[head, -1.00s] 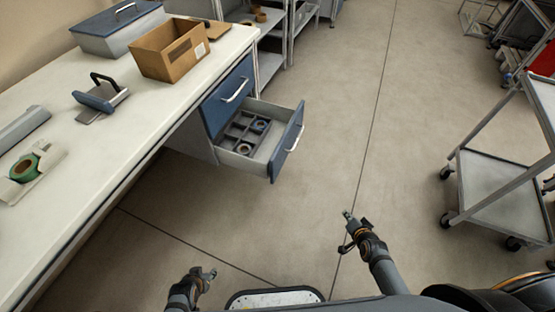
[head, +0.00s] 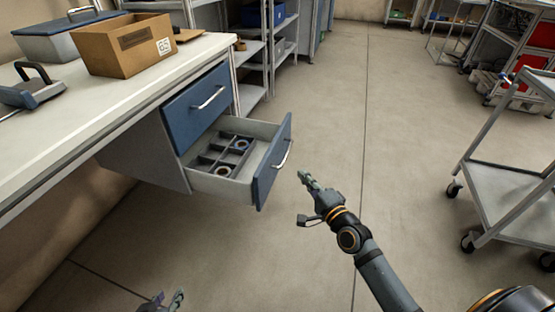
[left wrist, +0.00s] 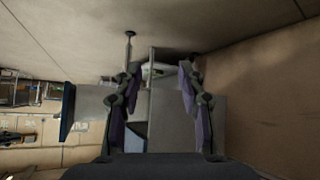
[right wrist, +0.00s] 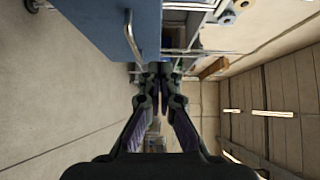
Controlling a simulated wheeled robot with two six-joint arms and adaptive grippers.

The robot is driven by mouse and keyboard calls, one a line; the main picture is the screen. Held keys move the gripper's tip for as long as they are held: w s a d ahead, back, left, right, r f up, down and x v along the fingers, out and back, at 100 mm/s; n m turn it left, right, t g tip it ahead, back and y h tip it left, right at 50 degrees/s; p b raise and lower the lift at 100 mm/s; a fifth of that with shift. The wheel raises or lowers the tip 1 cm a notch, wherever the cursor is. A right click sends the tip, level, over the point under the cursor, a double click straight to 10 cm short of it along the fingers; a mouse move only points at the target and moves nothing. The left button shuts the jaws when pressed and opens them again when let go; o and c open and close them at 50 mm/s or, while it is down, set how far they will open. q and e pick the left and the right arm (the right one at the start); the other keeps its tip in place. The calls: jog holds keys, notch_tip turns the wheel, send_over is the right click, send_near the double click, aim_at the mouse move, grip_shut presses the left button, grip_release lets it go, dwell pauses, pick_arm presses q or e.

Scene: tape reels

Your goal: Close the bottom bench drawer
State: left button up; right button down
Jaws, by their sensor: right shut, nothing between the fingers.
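The bottom bench drawer (head: 240,165) is pulled well out under the bench. Its blue front (head: 272,165) has a silver handle (head: 283,155) and faces right in the head view. Grey dividers and tape reels (head: 222,171) lie inside. My right gripper (head: 306,180) is shut and empty, just right of the drawer front, apparently apart from it. In the right wrist view, a blue front (right wrist: 105,25) with a handle (right wrist: 131,38) is left of the fingertips. My left gripper (head: 168,301) is at the bottom edge; the left wrist view shows its fingers (left wrist: 157,78) apart and empty.
The upper blue drawer (head: 196,106) is shut. The bench top (head: 150,85) holds a cardboard box (head: 122,48) and a blue-lidded grey box (head: 50,42). Metal shelves (head: 255,95) stand behind. A trolley (head: 505,195) stands at the right. The floor between is clear.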

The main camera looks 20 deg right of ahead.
aim_at(273, 150)
jog(key=w+a+b, duration=0.1)
jog(key=w, duration=0.2)
jog(key=w+a+b, duration=0.1)
jog(key=w+a, duration=0.1)
jog(key=w, duration=0.2)
jog(key=w+a+b, duration=0.1)
jog(key=w, duration=0.2)
jog(key=shift+w+a+f, duration=0.1)
jog(key=shift+w+a, duration=0.2)
jog(key=shift+a, duration=0.05)
pick_arm(q)
jog(key=w+r+t, duration=0.4)
jog(key=r+t, duration=0.3)
jog(key=r, duration=0.7)
jog(key=w+r+t, duration=0.4)
jog(key=r+t, duration=0.2)
jog(key=r, duration=0.8)
jog(key=shift+w+a+m+t, duration=0.2)
jog(key=shift+a+m+t, duration=0.1)
jog(key=shift+a+t, duration=0.15)
pick_arm(e)
jog(key=shift+w+a, duration=0.15)
